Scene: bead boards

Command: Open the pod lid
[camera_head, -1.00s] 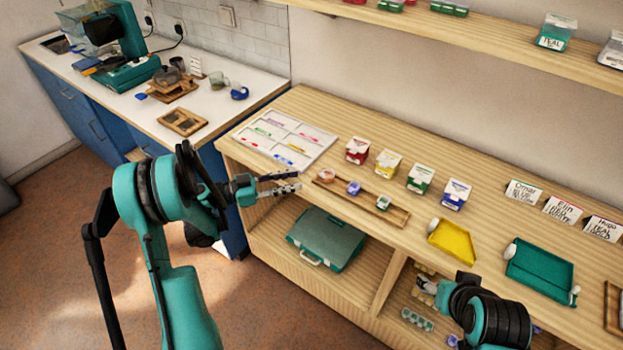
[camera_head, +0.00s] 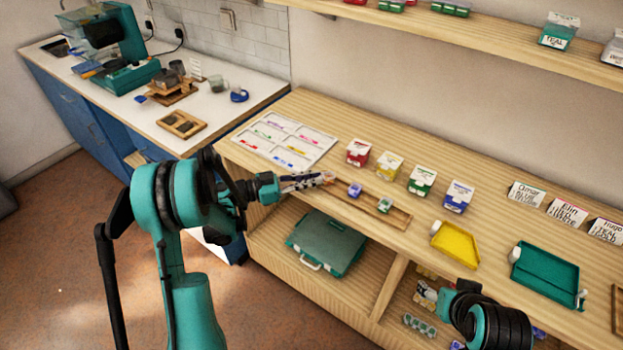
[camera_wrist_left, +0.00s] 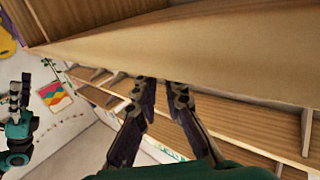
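A long wooden tray (camera_head: 335,189) lies along the counter's front edge. A small purple-lidded pod (camera_head: 355,189) and a small green-lidded pod (camera_head: 385,205) sit in it. My left gripper (camera_head: 324,180) is at the tray's left end, over the spot of a third, pinkish-orange pod, which its fingers now largely hide. In the left wrist view its two fingers (camera_wrist_left: 161,88) stand apart, with nothing clearly visible between them. Whether they touch the pod cannot be told. My right gripper (camera_head: 428,291) is low in front of the lower shelf; its fingers are too small to judge.
Red, yellow, green and blue boxes (camera_head: 458,196) stand behind the tray. A white sorting board (camera_head: 318,150) lies at the counter's left end. A yellow tray (camera_head: 470,263) and teal tray (camera_head: 565,297) lie to the right. A green case (camera_head: 327,244) is on the shelf below.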

